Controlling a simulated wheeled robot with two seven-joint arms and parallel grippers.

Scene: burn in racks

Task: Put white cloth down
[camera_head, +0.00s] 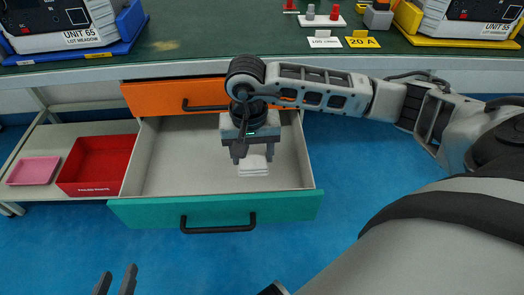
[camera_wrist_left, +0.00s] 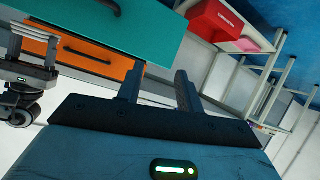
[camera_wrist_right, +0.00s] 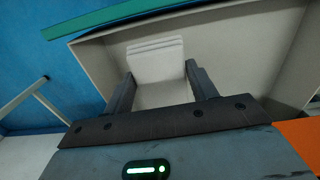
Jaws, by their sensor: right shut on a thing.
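The white cloth (camera_head: 253,165) is a flat pale square under my right gripper (camera_head: 253,157), inside the open drawer with the teal front (camera_head: 150,210). In the right wrist view the cloth (camera_wrist_right: 160,96) lies between the two fingers, and my right gripper (camera_wrist_right: 160,70) is shut on it. I cannot tell whether the held cloth touches the drawer floor. My left gripper (camera_head: 117,281) is at the bottom left, outside the drawer, open and empty; it also shows in the left wrist view (camera_wrist_left: 157,86).
An orange drawer (camera_head: 160,97) sits behind the teal one under the green workbench (camera_head: 210,45). A red bin (camera_head: 97,160) and a pink tray (camera_head: 33,171) stand on a low shelf at left. The drawer's left part is bare.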

